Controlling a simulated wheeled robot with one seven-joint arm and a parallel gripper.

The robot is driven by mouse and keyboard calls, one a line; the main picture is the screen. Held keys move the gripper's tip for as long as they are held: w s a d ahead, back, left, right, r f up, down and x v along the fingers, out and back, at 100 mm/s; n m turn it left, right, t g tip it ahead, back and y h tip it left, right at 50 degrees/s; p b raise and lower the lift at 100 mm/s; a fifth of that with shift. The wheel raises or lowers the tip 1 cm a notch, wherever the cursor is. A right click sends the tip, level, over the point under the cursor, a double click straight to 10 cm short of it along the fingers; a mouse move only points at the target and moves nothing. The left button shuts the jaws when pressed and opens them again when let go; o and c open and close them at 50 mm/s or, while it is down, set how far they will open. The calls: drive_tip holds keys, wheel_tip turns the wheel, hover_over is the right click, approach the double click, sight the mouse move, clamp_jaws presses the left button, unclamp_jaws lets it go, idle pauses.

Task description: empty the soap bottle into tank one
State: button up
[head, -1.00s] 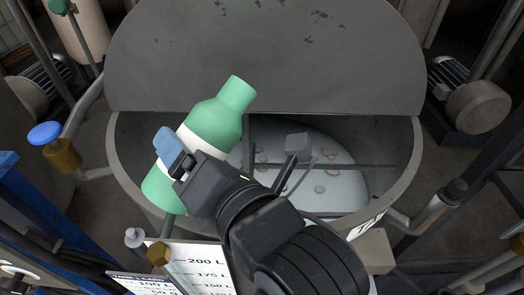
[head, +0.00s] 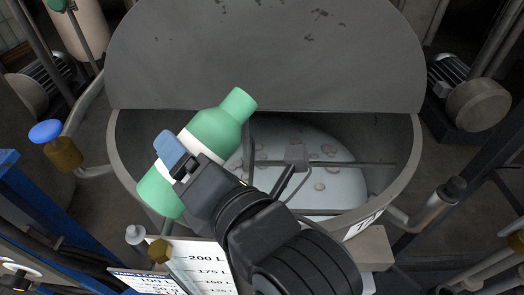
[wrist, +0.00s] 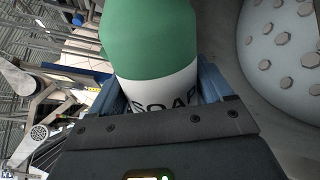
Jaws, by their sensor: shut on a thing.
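The soap bottle (head: 213,130) is green with a white band, and the band reads SOAP in the wrist view (wrist: 160,95). My gripper (head: 180,160) is shut around the bottle at its band. The bottle is tilted, its neck pointing up and to the right, over the left part of the tank's opening in the head view. The tank (head: 413,165) is a round grey vessel with its half lid (head: 265,55) at the back. Whether anything flows from the bottle cannot be told.
A scale board (head: 205,265) with litre marks stands at the front of the tank. A blue-handled brass valve (head: 62,150) is at the left, a pipe (head: 430,210) at the right. A crossbar (head: 350,163) spans the opening.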

drive_tip(key=shift+s+a+f+m, duration=0.1)
drive_tip(key=shift+s+f+m, duration=0.05)
drive_tip(key=shift+f+m, duration=0.3)
drive_tip(key=shift+s+a+f+m, duration=0.1)
drive_tip(key=shift+f+m, duration=0.25)
drive_tip(key=shift+m, duration=0.1)
idle(0.4)
drive_tip(key=shift+w+d+r+m+g, duration=0.15)
drive_tip(key=shift+w+d+m+g, duration=0.2)
drive_tip(key=shift+m, duration=0.35)
idle(0.4)
drive_tip(key=shift+r+m+y+p, duration=0.1)
drive_tip(key=shift+m+y+p, duration=0.25)
drive_tip(key=shift+m, duration=0.45)
idle(1.1)
drive_tip(key=shift+w+d+f+m+g+b, duration=0.15)
drive_tip(key=shift+f+m+g+b, duration=0.1)
drive_tip(key=shift+f+m+b, duration=0.35)
idle(0.8)
drive_tip(key=shift+w+d+r+m+y+p, duration=0.1)
drive_tip(key=shift+w+r+m+y+p, duration=0.1)
drive_tip(key=shift+r+m+p, duration=0.25)
drive_tip(key=shift+w+d+r+m+y+p, duration=0.15)
drive_tip(key=shift+r+m+p, duration=0.15)
drive_tip(key=shift+r+m, duration=0.2)
idle(0.8)
